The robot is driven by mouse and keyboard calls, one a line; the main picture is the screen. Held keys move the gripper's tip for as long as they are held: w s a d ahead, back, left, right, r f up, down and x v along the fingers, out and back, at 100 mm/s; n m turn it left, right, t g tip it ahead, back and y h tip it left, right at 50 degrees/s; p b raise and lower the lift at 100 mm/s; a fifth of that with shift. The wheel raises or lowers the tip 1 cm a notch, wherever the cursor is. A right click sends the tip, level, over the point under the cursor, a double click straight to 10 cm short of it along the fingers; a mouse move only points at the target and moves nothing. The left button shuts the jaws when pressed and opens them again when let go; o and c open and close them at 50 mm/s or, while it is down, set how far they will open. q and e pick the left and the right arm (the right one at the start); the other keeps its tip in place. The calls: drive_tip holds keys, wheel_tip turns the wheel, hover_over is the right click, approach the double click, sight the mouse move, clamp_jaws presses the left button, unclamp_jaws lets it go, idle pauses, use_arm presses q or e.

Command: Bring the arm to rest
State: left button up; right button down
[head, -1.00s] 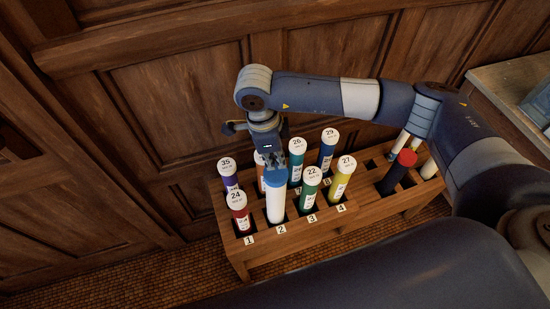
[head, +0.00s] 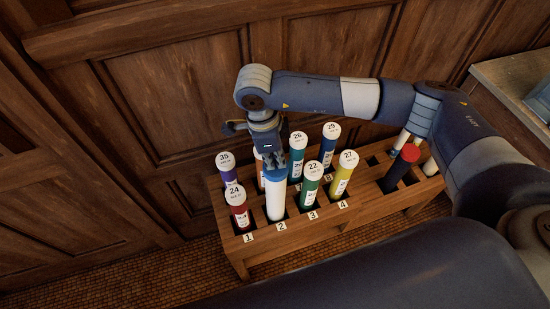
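My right arm reaches in from the right over a wooden rack (head: 330,226). Its gripper (head: 273,161) points down just above a white tube with a blue cap (head: 276,200), which stands in the slot labelled 2. The fingertips are at or right beside the blue cap. They are small and dark, so I cannot tell whether they touch it or how wide they are apart. My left gripper is not in view.
Beside the white tube stand a red tube 24 (head: 240,213), green tube 22 (head: 309,190), yellow tube 27 (head: 341,178) and several others. A dark tube with a red cap (head: 399,170) stands further right. Wood panelling (head: 170,100) rises close behind; a counter (head: 510,75) is at upper right.

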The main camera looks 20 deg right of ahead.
idle(0.4)
drive_tip(key=shift+r+p, duration=1.5)
drive_tip(key=shift+r, duration=2)
